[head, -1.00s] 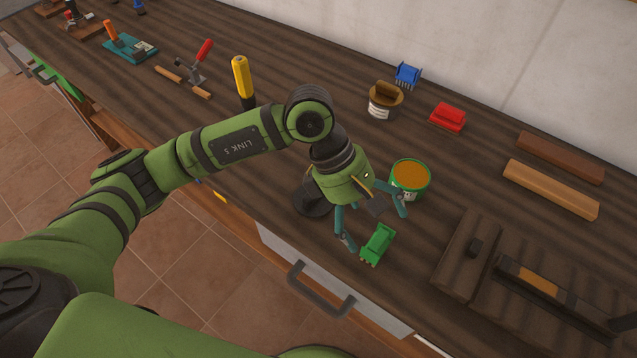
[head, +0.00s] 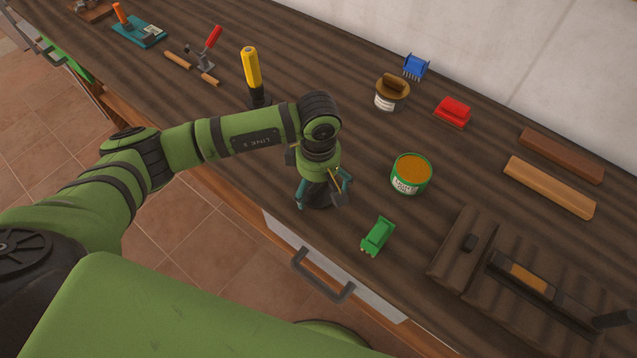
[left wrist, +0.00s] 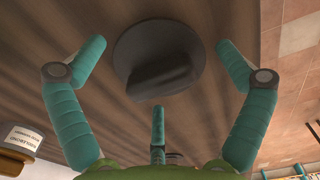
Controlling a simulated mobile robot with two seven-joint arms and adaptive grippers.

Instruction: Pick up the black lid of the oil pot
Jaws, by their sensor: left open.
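The black lid (left wrist: 158,50) is a dark round disc with a raised ridge-shaped handle. It lies on the wooden workbench and shows between my fingers in the left wrist view. In the head view, my left gripper (head: 323,190) is right above the lid and hides most of it. My left gripper (left wrist: 160,62) is open, with its fingers spread around the lid and nothing held. A green can (head: 410,174) with an orange top surface stands to the right of the gripper. My right gripper is not in view.
A small green brush-like block (head: 378,235) lies to the right of the gripper, near the bench front edge. A brown-topped can (head: 386,100), a red block (head: 452,112) and a blue one (head: 416,66) stand behind. A yellow-handled tool (head: 252,70) stands to the left.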

